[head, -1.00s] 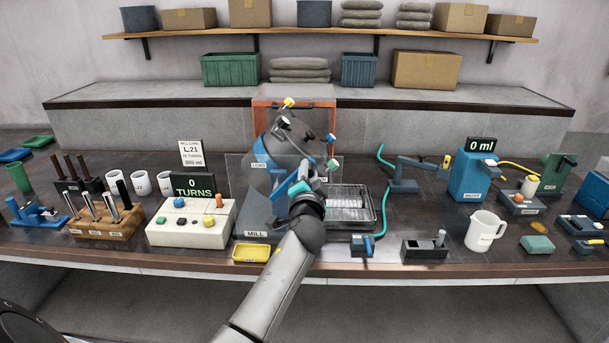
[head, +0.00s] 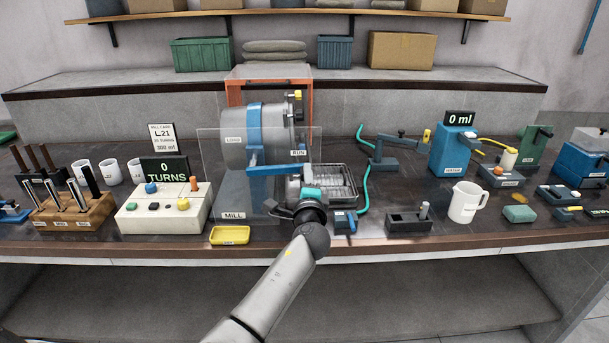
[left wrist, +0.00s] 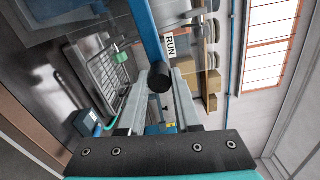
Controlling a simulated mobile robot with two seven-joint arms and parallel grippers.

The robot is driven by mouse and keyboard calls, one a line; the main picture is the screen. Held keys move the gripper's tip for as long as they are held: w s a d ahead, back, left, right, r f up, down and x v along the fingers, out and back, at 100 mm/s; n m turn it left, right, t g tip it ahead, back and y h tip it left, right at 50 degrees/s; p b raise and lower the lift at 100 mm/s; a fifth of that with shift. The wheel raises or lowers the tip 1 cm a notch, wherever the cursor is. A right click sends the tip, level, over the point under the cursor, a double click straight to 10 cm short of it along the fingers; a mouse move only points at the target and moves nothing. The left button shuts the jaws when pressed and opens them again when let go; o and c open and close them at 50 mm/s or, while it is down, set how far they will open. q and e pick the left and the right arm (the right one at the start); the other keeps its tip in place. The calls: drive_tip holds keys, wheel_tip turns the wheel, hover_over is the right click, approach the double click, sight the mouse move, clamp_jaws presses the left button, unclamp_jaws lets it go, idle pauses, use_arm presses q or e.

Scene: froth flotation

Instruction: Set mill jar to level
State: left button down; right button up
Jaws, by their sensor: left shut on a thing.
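The mill jar (head: 236,128) is a grey drum with a blue band, lying about level in the mill behind a clear guard. A RUN label (head: 298,153) shows at its right and a LOAD label at its left. A blue lever bar (head: 270,171) runs across below the drum. My left gripper (left wrist: 158,82) is shut on the dark round handle (left wrist: 158,77) by the blue bar in the left wrist view. In the head view my left gripper (head: 304,178) is at the bar's right end, and its hold is partly hidden. My right gripper is out of view.
A wire-racked tray (head: 345,188) lies right of the gripper. The control box (head: 165,208) with a "0 TURNS" display (head: 164,170) and a yellow dish (head: 230,235) are at left. A white jug (head: 465,203) stands at right.

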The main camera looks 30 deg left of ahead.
use_arm(q)
drive_tip(key=shift+f, duration=0.5)
drive_tip(key=shift+m, duration=0.3)
drive_tip(key=c, duration=0.6)
unclamp_jaws()
drive_tip(key=shift+s, duration=0.1)
drive_tip(key=v, duration=1.5)
drive_tip(key=shift+d, duration=0.15)
